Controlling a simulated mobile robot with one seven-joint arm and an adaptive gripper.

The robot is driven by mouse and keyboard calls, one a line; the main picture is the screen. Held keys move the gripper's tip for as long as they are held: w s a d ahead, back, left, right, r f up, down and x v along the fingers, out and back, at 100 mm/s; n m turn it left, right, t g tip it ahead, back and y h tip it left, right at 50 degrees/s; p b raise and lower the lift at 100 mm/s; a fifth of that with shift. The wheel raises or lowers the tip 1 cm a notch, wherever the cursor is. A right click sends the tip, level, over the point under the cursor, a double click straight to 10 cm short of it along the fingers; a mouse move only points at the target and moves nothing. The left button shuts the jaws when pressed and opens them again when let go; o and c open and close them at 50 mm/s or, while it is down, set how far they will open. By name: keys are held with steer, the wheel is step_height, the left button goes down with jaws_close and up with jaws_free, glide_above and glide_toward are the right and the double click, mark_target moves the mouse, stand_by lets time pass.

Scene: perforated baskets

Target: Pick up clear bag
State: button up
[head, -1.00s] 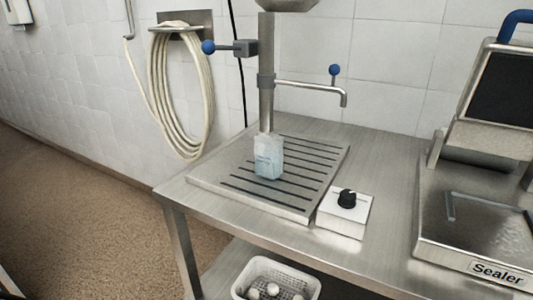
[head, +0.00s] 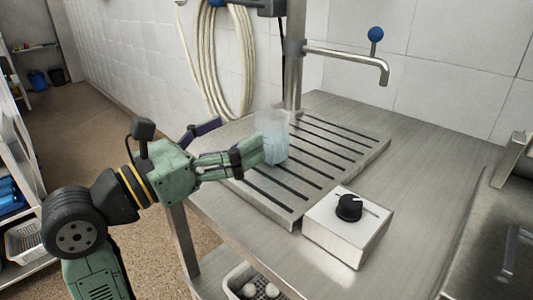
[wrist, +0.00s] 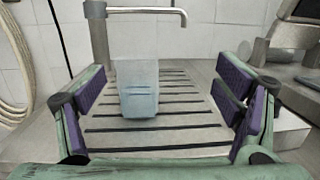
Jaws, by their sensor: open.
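The clear bag (head: 271,136) stands upright on the slotted drain plate (head: 336,172), near the base of the steel column. It is pale blue and see-through. In the wrist view the bag (wrist: 138,88) stands ahead, between my open fingers and left of centre. My gripper (head: 258,146) reaches in from the left in the head view, its fingers beside the bag and partly overlapping it. In the wrist view my gripper (wrist: 160,105) is open with purple pads on both sides, and neither pad is seen touching the bag.
A bent steel spout (head: 345,58) with a blue knob hangs over the plate. A white box with a black dial (head: 346,226) stands at the front right. A sealer (head: 455,250) is at the right edge. A coiled hose (head: 217,65) hangs on the wall.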

mark_target(268, 125)
steer(key=w+f+y, duration=0.2)
steer(key=f, duration=0.1)
steer(key=shift+w+a+f+n, duration=0.1)
steer(key=shift+w+f+n, duration=0.2)
steer(key=shift+w+n, duration=0.1)
steer(key=p+x, duration=0.1)
steer(key=x, duration=0.3)
steer(key=shift+w, duration=0.25)
steer(key=x, duration=0.1)
steer(key=p+x, duration=0.1)
steer(key=x, duration=0.1)
steer(key=p+x, duration=0.1)
steer(key=x, duration=0.1)
steer(key=shift+a+r, duration=0.1)
steer(key=shift+r, duration=0.3)
steer(key=shift+w+d+f, duration=0.1)
steer(key=shift+w+d, duration=0.2)
steer(key=shift+w, duration=0.05)
steer(key=c, duration=1.5)
